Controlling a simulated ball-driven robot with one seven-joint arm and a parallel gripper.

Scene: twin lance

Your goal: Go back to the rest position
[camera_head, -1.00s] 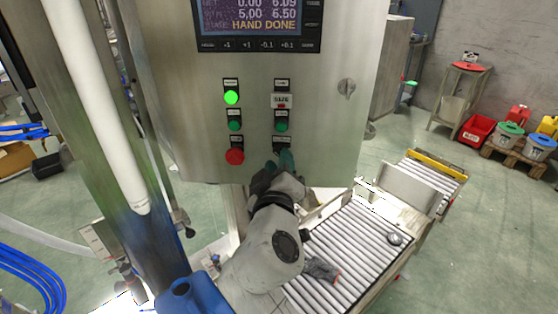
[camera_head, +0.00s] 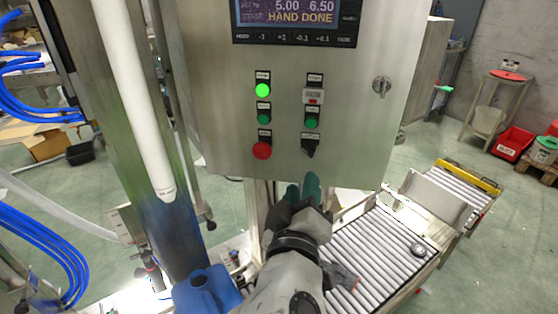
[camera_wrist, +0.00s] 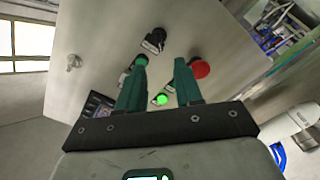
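My gripper (camera_head: 302,187) is just below the lower edge of the steel control panel (camera_head: 220,105) in the head view, with nothing held. In the wrist view its two green fingers (camera_wrist: 160,66) stand apart with an empty gap, pointing toward the panel. The black selector switch (camera_head: 310,146) sits above the fingertips, apart from them; it also shows in the wrist view (camera_wrist: 157,37). On the panel are a lit green lamp (camera_head: 262,90), a red button (camera_head: 262,151) and green buttons (camera_head: 312,123). The display reads "HAND DONE".
A white pole (camera_head: 130,90) stands at the left. A blue container (camera_head: 208,293) is beside my arm. Open floor lies further right.

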